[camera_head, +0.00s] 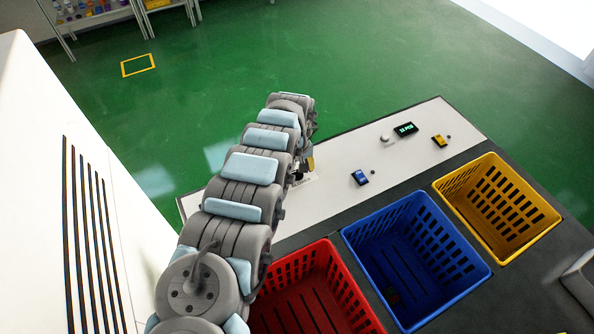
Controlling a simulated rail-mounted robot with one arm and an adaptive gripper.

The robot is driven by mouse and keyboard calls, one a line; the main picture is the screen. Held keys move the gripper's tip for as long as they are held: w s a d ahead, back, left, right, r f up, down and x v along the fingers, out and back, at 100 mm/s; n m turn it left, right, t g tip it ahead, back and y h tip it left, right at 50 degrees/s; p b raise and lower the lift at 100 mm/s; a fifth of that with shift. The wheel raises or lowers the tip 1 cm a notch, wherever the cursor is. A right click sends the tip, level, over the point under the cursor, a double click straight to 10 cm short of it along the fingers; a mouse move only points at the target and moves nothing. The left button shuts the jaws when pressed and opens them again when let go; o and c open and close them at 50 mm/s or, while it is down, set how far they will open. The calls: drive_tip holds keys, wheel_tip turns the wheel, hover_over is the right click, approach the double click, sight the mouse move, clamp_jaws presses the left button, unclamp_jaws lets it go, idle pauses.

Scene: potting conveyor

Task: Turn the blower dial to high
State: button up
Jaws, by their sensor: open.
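My arm reaches away from the bottom of the head view and bends down at its far end over the white panel (335,205). My gripper (303,168) is down close to the panel, mostly hidden behind my arm links, and its fingers are hard to make out. A small dark piece and a pale label plate (305,182) with dark lettering, too small to read surely, show beside it. The blower dial cannot be made out clearly; whether my gripper touches it cannot be told. Nothing is seen held.
A blue switch (360,177), a white knob-like piece (385,139), a dark display with green digits (406,129) and a yellow switch (438,141) sit on the panel. Red (334,262), blue (432,213) and yellow (489,160) crates stand in front. Green floor lies beyond.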

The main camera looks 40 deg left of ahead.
idle(0.3)
drive_tip(key=shift+f, duration=0.1)
drive_tip(key=c, duration=1.2)
drive_tip(key=shift+m, duration=0.3)
drive_tip(key=m+p, duration=0.2)
drive_tip(key=m, duration=0.1)
drive_tip(key=m+p, duration=0.1)
drive_tip(key=m, duration=0.9)
drive_tip(key=shift+p, duration=0.4)
drive_tip(key=m, duration=0.4)
drive_tip(key=shift+m, duration=0.3)
